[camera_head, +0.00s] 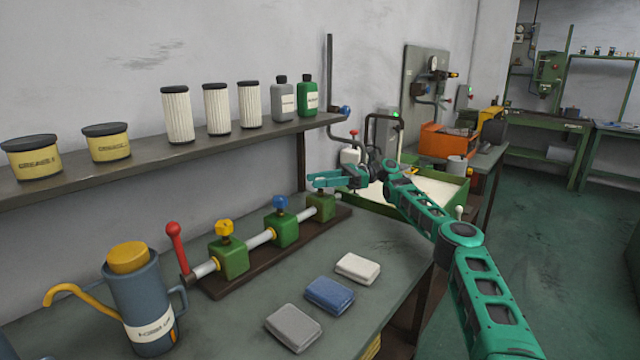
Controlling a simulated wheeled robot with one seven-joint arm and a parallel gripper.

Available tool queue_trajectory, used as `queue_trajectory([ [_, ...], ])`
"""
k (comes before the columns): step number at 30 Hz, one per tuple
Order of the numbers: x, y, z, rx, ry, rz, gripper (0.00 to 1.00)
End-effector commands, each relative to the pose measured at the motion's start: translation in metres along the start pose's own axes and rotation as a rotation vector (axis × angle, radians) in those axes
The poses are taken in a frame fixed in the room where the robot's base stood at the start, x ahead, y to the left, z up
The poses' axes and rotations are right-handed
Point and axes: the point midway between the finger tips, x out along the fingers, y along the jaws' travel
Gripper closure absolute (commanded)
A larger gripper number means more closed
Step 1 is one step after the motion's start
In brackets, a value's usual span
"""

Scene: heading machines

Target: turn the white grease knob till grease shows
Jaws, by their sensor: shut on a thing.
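A manifold of green blocks on a silver pipe lies along the bench by the wall. The near block carries a yellow knob (225,229) and the middle block a blue knob (279,202). My teal gripper (318,181) reaches in from the right and is shut at the top of the far green block (320,208), where the white grease knob sits. The fingers hide the knob, so its turn cannot be seen. No grease shows at the far block in this view.
A red-handled lever (176,245) stands at the manifold's near end, beside a blue oil can (145,300). Folded cloths (330,294) lie on the front of the bench. A shelf (150,157) with filters, tins and bottles runs above. A green-rimmed tray (440,190) is behind my arm.

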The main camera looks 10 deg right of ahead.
Motion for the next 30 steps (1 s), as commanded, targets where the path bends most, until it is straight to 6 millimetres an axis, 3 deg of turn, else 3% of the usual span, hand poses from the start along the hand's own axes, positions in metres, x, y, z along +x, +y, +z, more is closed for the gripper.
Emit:
queue_trajectory([
  [10, -0.002, -0.003, 0.002, 0.000, -0.005, -0.014, 0.85],
  [11, -0.002, -0.003, 0.002, 0.000, -0.005, -0.013, 0.56],
  [12, -0.002, -0.003, 0.002, -0.001, -0.004, -0.012, 0.49],
  [23, 0.000, -0.002, 0.004, -0.002, -0.002, -0.005, 0.49],
  [30, 0.000, -0.005, 0.025, -0.001, -0.002, -0.006, 0.49],
])
